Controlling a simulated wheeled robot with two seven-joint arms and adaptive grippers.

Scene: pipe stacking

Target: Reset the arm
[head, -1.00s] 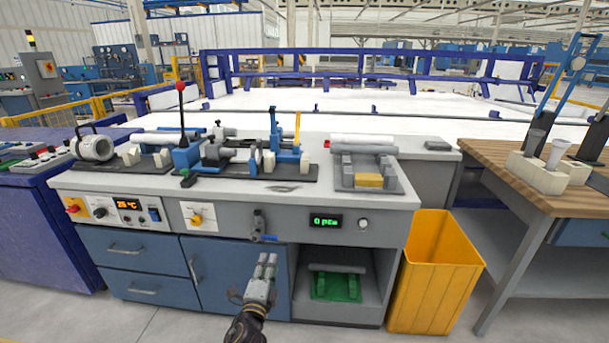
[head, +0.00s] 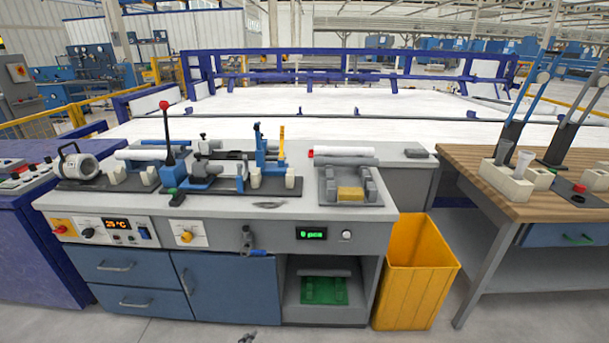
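White pipes (head: 344,151) lie at the back of the grey pipe rack (head: 328,188) on the right of the workbench. Another white pipe (head: 140,154) lies at the left machine. A grey pipe (head: 326,272) lies in the open lower shelf, behind a green mat (head: 323,291). Only a small dark tip, seemingly of my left gripper (head: 248,338), shows at the bottom edge, low in front of the cabinet and apart from the pipes. Its fingers cannot be made out. My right gripper is out of view.
The workbench (head: 300,205) carries a machine with a red-knobbed lever (head: 165,130). A yellow bin (head: 415,275) stands right of it, then a wooden-topped table (head: 480,165). A blue cabinet (head: 35,235) stands at the left. The floor in front looks clear.

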